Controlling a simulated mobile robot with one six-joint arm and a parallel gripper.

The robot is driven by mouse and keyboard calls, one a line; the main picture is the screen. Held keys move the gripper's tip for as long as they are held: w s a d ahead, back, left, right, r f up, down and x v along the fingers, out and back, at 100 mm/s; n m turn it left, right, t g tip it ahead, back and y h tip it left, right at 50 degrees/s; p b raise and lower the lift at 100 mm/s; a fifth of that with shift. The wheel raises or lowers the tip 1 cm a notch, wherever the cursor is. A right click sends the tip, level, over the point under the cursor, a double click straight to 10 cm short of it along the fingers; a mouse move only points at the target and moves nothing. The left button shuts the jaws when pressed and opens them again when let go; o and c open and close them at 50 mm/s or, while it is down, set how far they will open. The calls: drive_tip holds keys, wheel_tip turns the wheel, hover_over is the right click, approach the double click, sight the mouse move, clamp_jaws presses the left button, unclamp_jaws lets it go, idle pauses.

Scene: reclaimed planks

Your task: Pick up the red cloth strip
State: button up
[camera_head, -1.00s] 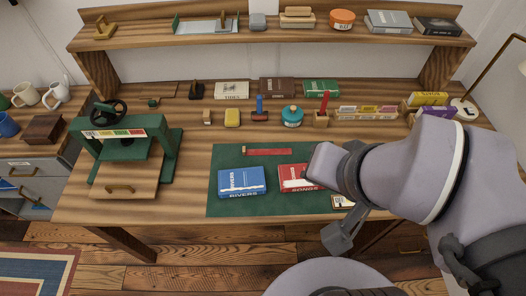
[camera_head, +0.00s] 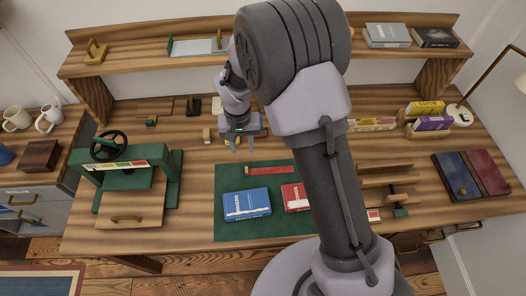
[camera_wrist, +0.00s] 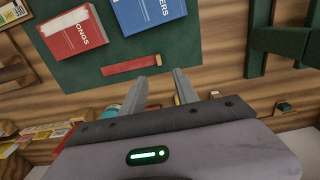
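The red cloth strip (camera_head: 272,170) lies flat near the back edge of the green mat (camera_head: 232,229), with a small tan end at its left. In the wrist view the strip (camera_wrist: 130,66) shows just beyond my fingertips. My gripper (camera_head: 242,148) is behind and left of the strip, above the table, with its fingers pointing down. In the wrist view my gripper (camera_wrist: 160,76) is open, with nothing between its fingers. The strip is apart from the fingers.
A blue book (camera_head: 246,204) and a red book (camera_head: 296,197) lie on the mat in front of the strip. A green press (camera_head: 125,165) stands at left. Several small items sit behind my gripper, partly hidden by my arm.

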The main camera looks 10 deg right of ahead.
drive_tip(key=b, duration=0.3)
hover_over(247, 171)
drive_tip(key=f, duration=1)
drive_tip(key=shift+s+a+f, duration=0.1)
drive_tip(key=shift+s+a, duration=0.1)
drive_tip(key=shift+s, duration=0.05)
drive_tip(key=f, duration=0.1)
drive_tip(key=f+b, duration=0.1)
drive_tip(key=f, duration=0.3)
drive_tip(key=shift+w+d+f, duration=0.15)
drive_tip(key=shift+w, duration=0.15)
clamp_jaws()
